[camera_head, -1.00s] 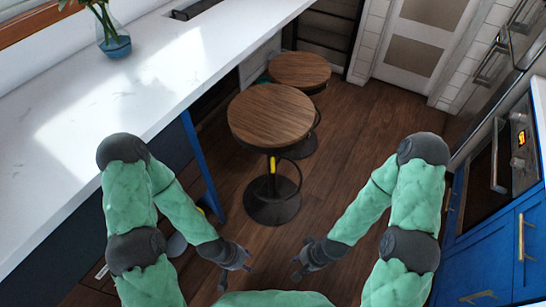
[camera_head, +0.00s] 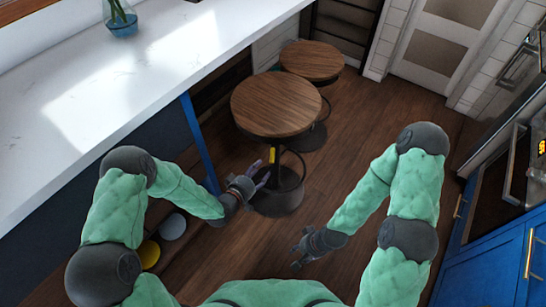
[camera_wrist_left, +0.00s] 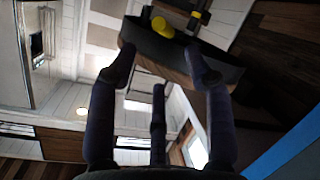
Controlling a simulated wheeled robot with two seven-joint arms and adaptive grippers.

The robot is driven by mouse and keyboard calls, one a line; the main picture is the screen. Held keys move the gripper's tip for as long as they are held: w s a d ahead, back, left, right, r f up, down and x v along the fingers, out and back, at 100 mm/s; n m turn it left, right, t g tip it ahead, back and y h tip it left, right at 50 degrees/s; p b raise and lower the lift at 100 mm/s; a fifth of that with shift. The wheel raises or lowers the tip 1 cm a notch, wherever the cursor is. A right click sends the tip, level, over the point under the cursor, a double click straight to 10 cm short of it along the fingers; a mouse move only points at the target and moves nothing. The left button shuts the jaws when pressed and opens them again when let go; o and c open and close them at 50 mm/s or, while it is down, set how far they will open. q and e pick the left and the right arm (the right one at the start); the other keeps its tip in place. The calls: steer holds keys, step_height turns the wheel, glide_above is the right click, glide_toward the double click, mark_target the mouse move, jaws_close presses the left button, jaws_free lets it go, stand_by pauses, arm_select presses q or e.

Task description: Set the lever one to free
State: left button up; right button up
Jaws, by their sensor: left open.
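The nearer stool has a round wooden seat (camera_head: 276,104). A yellow lever part (camera_head: 272,155) shows on its dark post below the seat. In the left wrist view, a yellow knob (camera_wrist_left: 162,27) shows against a dark rounded part of the stool, just beyond the fingertips. My left gripper (camera_head: 260,173) is beside the post, low and to its left. It also shows in the left wrist view (camera_wrist_left: 160,58), fingers spread and empty, apart from the knob. My right gripper (camera_head: 298,247) is in front of the stool, empty, its fingers apart. The lever's marking is too small to read.
A second stool (camera_head: 312,60) stands behind the nearer one. The white counter (camera_head: 150,75) with a blue panel (camera_head: 200,140) is on the left. Blue cabinets (camera_head: 490,260) and an oven stand on the right. The wooden floor (camera_head: 345,150) right of the stools is clear.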

mark_target(272, 158)
arm_select(q)
steer(key=b+x, duration=0.3)
steer(key=x, duration=0.7)
steer(key=shift+w+d+f, duration=0.15)
steer(key=shift+w, duration=0.15)
jaws_close()
